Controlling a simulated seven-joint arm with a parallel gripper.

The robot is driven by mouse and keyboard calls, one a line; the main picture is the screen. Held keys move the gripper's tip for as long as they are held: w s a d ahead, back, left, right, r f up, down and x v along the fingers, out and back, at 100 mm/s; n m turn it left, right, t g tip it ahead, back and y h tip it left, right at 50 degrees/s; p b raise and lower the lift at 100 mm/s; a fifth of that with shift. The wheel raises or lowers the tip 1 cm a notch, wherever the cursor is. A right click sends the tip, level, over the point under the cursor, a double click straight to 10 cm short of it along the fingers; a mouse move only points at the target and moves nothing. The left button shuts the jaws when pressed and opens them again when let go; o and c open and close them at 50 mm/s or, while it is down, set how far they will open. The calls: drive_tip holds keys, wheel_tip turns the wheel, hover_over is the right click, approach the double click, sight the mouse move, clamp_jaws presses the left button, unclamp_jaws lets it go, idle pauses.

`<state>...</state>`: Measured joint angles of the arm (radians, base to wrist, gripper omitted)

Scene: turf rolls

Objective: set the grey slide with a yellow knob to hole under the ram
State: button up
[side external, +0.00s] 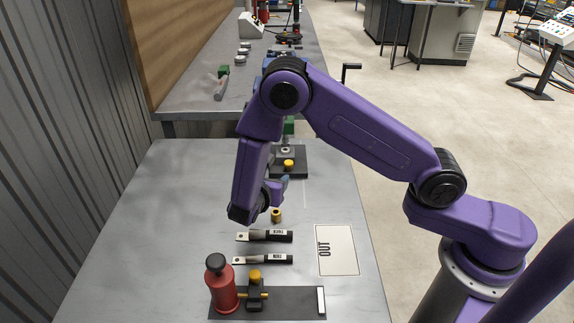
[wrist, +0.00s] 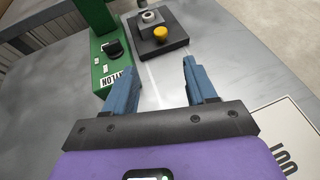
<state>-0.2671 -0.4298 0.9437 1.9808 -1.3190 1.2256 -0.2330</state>
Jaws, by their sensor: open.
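The grey slide (wrist: 151,22) sits on a dark base plate (wrist: 168,47) at the top of the wrist view. Its round yellow knob (wrist: 160,34) is on the near side, and a pale ring with a dark hole (wrist: 149,16) is behind it. The knob also shows in the side view (side external: 288,163). The ram is largely out of frame; I cannot tell how the hole lines up with it. My gripper (wrist: 160,72) is open and empty, its blue fingers apart, short of the knob. In the side view the fingers (side external: 281,187) are partly hidden by my arm.
A green press labelled NYLON (wrist: 103,62) stands left of the base plate. The table's left side is clear.

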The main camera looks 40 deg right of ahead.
sight(288, 164)
drive_tip(key=x, duration=1.6)
drive_tip(key=shift+a, duration=0.1)
clamp_jaws()
drive_tip(key=shift+w+d, duration=1.55)
